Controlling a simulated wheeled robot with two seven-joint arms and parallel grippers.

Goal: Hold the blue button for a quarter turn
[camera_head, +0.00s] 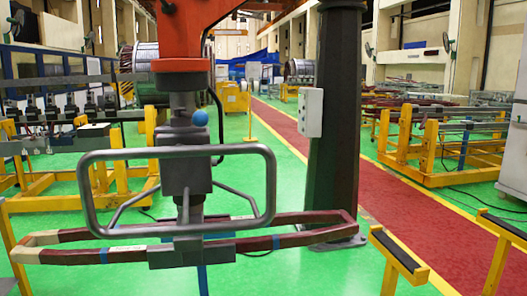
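A round blue knob (200,118) sits on the dark grey lifting device (185,165) at centre left, above its handle frame; it is the plainest blue button-like part in view. The device hangs from an orange arm (185,35) and has a looped grey handle (178,233). A long brown-red coil (110,254) is held level at its lower end. A pale control box (311,112) is fixed to the dark column; its small buttons are too small to tell by colour. Neither of my grippers shows, and nothing touches the knob.
A thick dark column (338,130) stands right of the device. Yellow stands with black tops (398,252) are at the front right. Yellow racks (435,145) stand farther right. A red walkway (400,225) crosses the open green floor (300,190).

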